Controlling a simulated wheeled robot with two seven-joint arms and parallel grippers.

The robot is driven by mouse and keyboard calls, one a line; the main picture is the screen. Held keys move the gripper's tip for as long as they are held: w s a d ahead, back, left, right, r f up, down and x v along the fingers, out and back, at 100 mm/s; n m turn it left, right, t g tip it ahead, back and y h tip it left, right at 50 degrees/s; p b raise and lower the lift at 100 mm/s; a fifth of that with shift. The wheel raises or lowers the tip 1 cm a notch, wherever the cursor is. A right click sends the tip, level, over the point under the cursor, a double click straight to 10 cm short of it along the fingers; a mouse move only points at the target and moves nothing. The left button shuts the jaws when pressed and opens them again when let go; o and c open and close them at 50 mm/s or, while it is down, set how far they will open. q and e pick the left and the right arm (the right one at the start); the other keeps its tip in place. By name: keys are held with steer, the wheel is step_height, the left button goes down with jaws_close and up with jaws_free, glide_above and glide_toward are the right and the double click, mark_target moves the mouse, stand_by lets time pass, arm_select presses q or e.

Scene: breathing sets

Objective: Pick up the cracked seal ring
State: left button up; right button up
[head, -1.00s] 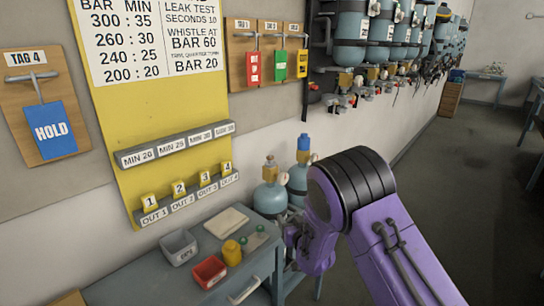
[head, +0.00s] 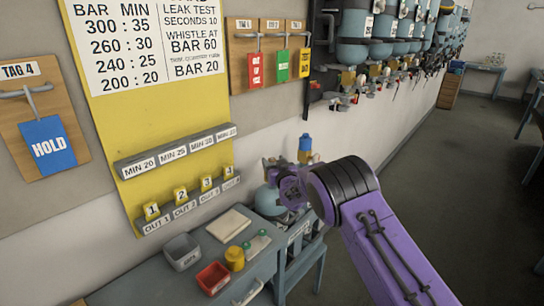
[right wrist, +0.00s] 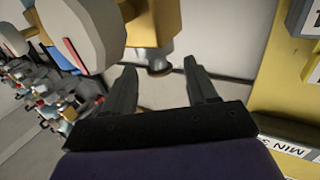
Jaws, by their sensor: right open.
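My right gripper (right wrist: 160,82) is open, its two dark fingers apart with nothing held between them. I cannot tell whether that end is or holds the cracked seal ring; no crack shows. In the head view my right gripper (head: 286,187) is in front of the blue cylinders, and its fingers are hard to make out. My left gripper is not in view.
A bench (head: 150,285) holds a grey bin (head: 182,252), a red bin (head: 213,278), a yellow pot (head: 234,258) and a pale pad (head: 229,225). A grey gauge (right wrist: 85,30) is close to the left finger.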

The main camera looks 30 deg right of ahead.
steer(key=shift+w+d+f, duration=0.15)
steer(key=shift+w, duration=0.4)
jaws_close()
steer(key=shift+r, duration=0.2)
steer(key=shift+r, duration=0.35)
steer(key=s+a+r+b, duration=0.1)
steer(key=s+a+r, duration=0.2)
steer(key=s+r, duration=0.3)
steer(key=s+a+r+b, duration=0.1)
steer(key=s+a+r, duration=0.2)
steer(key=s+r, duration=0.3)
steer(key=shift+s+a+r, duration=0.25)
steer(key=shift+s+r, duration=0.05)
steer(key=shift+r, duration=1.7)
